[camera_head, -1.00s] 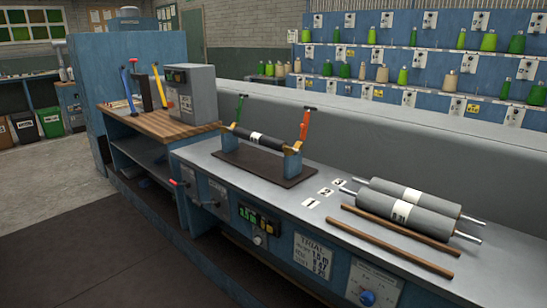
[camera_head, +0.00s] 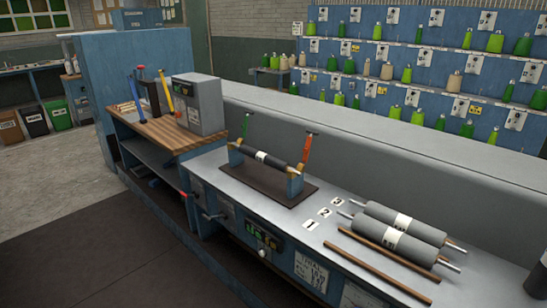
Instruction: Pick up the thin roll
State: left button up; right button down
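A thin dark roll (camera_head: 282,164) with a white label band lies across a cradle stand (camera_head: 265,188). The stand has a dark base plate and blue end supports, and sits on the grey bench top. A green-handled lever and an orange-handled lever stand upright by the two ends of the thin roll. Two thicker grey rolls (camera_head: 400,243) with white labels and metal shaft ends lie side by side further right on the bench. Neither of my grippers can be made out in view.
Two brown rods (camera_head: 380,264) lie in front of the thick rolls. Number cards (camera_head: 323,212) lie on the bench (camera_head: 225,183). A wooden-topped table (camera_head: 160,133) with a grey box (camera_head: 198,104) adjoins at left. A dark shape (camera_head: 539,279) cuts the right edge. Dark floor in front is clear.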

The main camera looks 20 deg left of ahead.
aim_at(276, 163)
jog(key=i+j+z, duration=0.1)
jog(key=j+z, duration=0.2)
jog(key=z, duration=0.15)
jog(key=i+j+z, duration=0.1)
jog(key=j+z, duration=0.2)
jog(key=z, duration=0.2)
jog(key=j+z, duration=0.6)
jog(key=j, duration=0.35)
jog(key=k+j+z, duration=0.1)
jog(key=j, duration=0.35)
jog(key=k+j+z, duration=0.15)
jog(key=j, duration=0.3)
jog(key=j+z, duration=0.1)
jog(key=j, duration=0.4)
jog(key=k+j+z, duration=0.15)
jog(key=j, duration=0.25)
